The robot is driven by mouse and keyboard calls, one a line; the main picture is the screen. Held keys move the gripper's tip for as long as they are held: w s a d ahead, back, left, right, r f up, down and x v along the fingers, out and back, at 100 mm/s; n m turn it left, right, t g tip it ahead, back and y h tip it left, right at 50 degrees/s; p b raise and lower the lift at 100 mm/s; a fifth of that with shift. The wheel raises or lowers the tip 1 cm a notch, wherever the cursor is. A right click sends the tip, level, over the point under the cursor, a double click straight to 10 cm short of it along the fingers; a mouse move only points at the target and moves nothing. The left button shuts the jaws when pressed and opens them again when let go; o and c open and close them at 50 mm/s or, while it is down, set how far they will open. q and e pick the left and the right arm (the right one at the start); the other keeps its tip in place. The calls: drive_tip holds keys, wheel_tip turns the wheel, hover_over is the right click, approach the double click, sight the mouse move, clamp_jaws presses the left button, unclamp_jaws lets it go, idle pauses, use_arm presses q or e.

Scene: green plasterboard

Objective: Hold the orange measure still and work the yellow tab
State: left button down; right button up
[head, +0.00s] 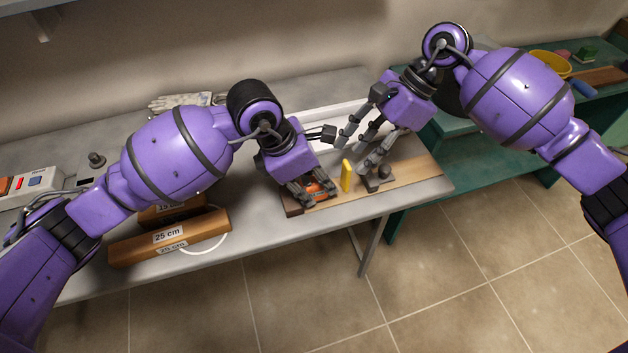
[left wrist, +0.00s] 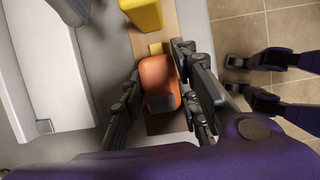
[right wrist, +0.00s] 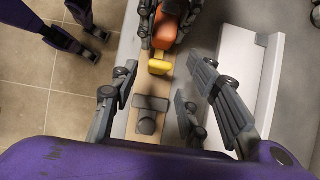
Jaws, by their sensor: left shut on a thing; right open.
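The orange measure (head: 318,188) sits on a long wooden board (head: 415,176) at the table's front edge. My left gripper (head: 312,194) is shut on it, with one finger on each side in the left wrist view (left wrist: 158,76). The yellow tab (head: 347,175) stands upright from the board, just right of the measure. In the left wrist view a short yellow strip (left wrist: 156,48) shows between the measure and the tab. My right gripper (head: 364,148) is open and empty, above the board to the right of the tab. In the right wrist view the tab (right wrist: 158,66) lies beyond its fingers.
A dark knob (right wrist: 148,122) stands on the board under my right gripper. A white tray (right wrist: 250,85) lies behind the board. Wooden blocks marked 25 cm (head: 170,237) and 15 cm, gloves (head: 180,100) and a switch box (head: 32,183) are farther left. A green bench (head: 480,150) stands right.

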sight(347, 167)
drive_tip(key=shift+x, duration=2.5)
drive_tip(key=c, duration=1.1)
drive_tip(key=shift+o, duration=0.2)
